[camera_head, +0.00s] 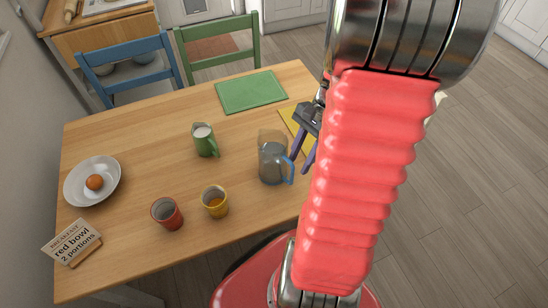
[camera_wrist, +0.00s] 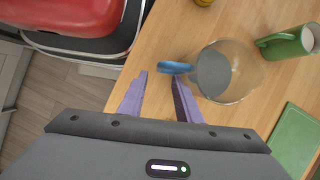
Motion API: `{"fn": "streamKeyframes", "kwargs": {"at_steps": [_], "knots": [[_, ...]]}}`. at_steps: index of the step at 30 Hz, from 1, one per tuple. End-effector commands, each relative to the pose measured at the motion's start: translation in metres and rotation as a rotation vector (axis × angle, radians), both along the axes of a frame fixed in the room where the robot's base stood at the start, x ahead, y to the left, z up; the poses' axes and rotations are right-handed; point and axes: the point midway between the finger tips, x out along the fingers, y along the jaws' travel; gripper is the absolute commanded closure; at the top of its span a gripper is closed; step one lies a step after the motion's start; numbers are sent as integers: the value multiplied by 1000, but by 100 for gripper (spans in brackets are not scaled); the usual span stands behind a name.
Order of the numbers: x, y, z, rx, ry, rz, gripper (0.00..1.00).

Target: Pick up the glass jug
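The glass jug (camera_head: 271,166) stands upright on the wooden table near its right side. It is clear, with a grey lower part and a blue handle on its right. In the wrist view the jug (camera_wrist: 238,66) is seen from above, its blue handle (camera_wrist: 174,67) pointing left toward my fingers. My gripper (camera_head: 299,163) is beside the jug on the handle side. In the wrist view my gripper (camera_wrist: 158,90) is open, its two purple fingers apart with nothing between them. The handle shows just beyond the fingertips; I cannot tell if they touch.
A green jug (camera_head: 205,140), a yellow cup (camera_head: 215,202) and a red cup (camera_head: 167,214) stand left of the glass jug. A plate (camera_head: 75,190) with an egg and a sign (camera_head: 72,243) are at the far left. A green mat (camera_head: 251,91) lies behind.

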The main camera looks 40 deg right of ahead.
Motion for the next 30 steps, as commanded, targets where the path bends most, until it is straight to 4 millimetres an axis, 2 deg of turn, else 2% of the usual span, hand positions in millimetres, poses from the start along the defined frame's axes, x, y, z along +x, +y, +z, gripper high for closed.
{"fn": "streamKeyframes", "kwargs": {"at_steps": [13, 24, 30], "knots": [[0, 3, -5, 1, 0, 0, 69], [-3, 23, -44, 1, 1, 1, 69], [-3, 24, -49, 0, -1, 0, 69]]}}
